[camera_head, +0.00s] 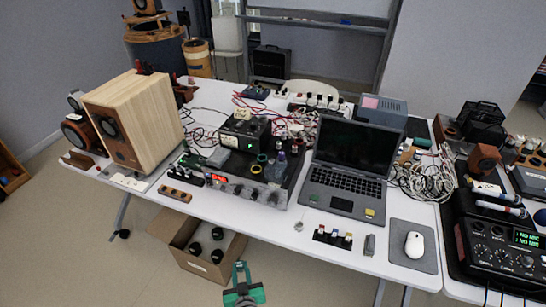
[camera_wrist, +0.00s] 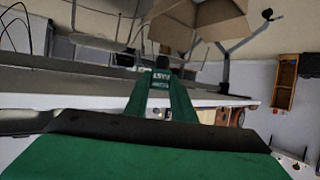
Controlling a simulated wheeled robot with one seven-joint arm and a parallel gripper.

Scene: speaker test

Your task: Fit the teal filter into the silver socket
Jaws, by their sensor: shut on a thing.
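My gripper (camera_head: 240,268) is at the bottom of the head view, in front of the table and right of the cardboard box on the floor. Its green fingers (camera_wrist: 166,70) come together in the wrist view. They are shut on a small dark-looking thing (camera_wrist: 164,50) at the tips, too small and dim to name by colour. I cannot pick out the teal filter for sure. A small silvery piece (camera_head: 298,226) lies near the table's front edge. I cannot tell whether it is the silver socket.
The white table (camera_head: 235,215) carries a wooden speaker (camera_head: 140,120), a dark electronics board (camera_head: 240,188), a laptop (camera_head: 345,180) and a mouse (camera_head: 414,245). A strip with small plugs (camera_head: 333,238) lies at the front. The cardboard box (camera_head: 190,262) stands below. Cables crowd the back.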

